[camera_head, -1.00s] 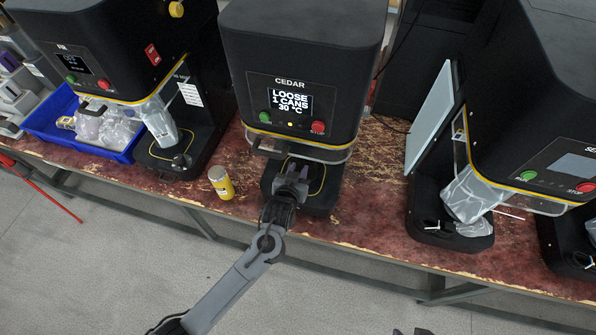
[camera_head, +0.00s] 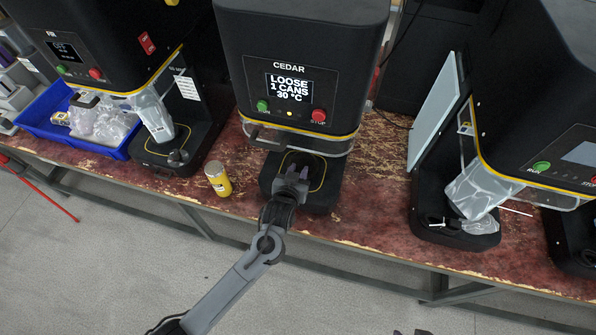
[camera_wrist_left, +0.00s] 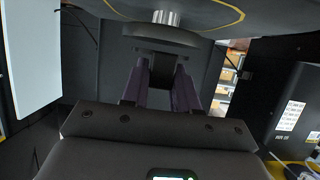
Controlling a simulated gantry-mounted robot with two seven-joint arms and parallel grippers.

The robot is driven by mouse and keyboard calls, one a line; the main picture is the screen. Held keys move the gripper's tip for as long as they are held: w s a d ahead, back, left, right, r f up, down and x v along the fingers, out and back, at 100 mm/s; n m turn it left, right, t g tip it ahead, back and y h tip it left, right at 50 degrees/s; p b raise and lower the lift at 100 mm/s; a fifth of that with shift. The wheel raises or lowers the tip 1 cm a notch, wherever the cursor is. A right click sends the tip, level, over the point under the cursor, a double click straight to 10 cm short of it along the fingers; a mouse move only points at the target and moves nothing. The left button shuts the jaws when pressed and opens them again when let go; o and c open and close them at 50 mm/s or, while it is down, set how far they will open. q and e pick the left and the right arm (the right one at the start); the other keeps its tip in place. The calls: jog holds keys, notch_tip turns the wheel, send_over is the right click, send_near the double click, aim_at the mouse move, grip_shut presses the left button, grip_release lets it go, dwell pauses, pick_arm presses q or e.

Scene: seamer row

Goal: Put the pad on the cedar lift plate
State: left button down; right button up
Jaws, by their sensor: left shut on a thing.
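The Cedar seamer (camera_head: 290,60) stands at the middle of the bench, with its name above a lit screen. My left gripper (camera_head: 293,178) reaches in over its black base from the front. In the left wrist view, which looks upside down, the left gripper (camera_wrist_left: 160,72) is shut on a small dark pad (camera_wrist_left: 151,63). The cedar lift plate (camera_wrist_left: 160,40) is a dark round disc on a steel post. The pad is close to the plate's face; I cannot tell whether they touch. A small dark part at the bottom edge of the head view may be my right gripper (camera_head: 411,331).
A yellow can (camera_head: 218,181) stands on the bench just left of the Cedar base. Another seamer (camera_head: 95,45) and a blue bin (camera_head: 62,135) are further left. A seamer with a pale side panel (camera_head: 437,112) is to the right. Bare bench (camera_head: 375,190) lies between.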

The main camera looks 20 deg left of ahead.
pick_arm(q)
jog(key=shift+f, duration=0.6)
jog(key=c, duration=0.8)
grip_release()
jog(key=shift+r, duration=0.1)
